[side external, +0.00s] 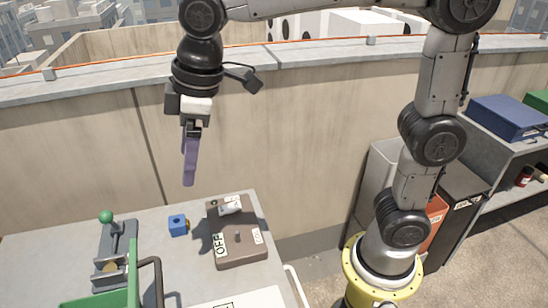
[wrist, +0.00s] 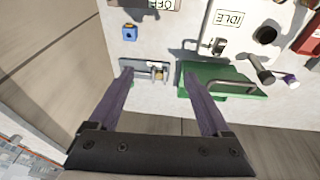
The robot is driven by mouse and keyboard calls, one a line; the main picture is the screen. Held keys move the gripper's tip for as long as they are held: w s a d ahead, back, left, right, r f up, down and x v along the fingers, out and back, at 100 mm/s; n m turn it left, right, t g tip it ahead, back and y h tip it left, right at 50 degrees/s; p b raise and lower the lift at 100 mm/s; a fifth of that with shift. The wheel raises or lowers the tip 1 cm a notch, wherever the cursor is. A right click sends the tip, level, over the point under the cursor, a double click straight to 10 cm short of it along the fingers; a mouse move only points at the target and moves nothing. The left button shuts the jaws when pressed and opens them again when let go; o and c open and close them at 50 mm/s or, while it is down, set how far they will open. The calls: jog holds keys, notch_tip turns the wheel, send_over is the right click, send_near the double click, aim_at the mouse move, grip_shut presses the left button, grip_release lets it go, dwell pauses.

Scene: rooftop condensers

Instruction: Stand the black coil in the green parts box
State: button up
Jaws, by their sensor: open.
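My gripper (side external: 188,180) is open and empty, high above the bench; its two purple fingers spread apart in the wrist view (wrist: 157,76). I cannot pick out the black coil for certain. A dark cylindrical piece (wrist: 258,69) lies right of the box in the wrist view.
A lever fixture (side external: 106,250) with a green knob, a blue block (side external: 178,225) and a brown switch box (side external: 237,248) marked OFF stand on the grey bench. A white IDLE panel (wrist: 232,36) has a dark round opening. A concrete wall (side external: 90,145) rises behind.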

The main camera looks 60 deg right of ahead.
jog(key=s+d+f+m+t, duration=0.1)
jog(key=s+d+f+m, duration=0.1)
jog(key=s+d, duration=0.3)
jog(key=s+d+f+m+t, duration=0.1)
jog(key=s+d+f+m, duration=0.1)
jog(key=s+d+m, duration=0.2)
jog(key=s+d+f+m+h, duration=0.1)
jog(key=s+d+m, duration=0.1)
jog(key=s+d, duration=0.4)
jog(key=shift+s+d+f+m+t, duration=0.35)
jog(key=shift+s+f+m+t, duration=0.05)
jog(key=shift+s, duration=0.8)
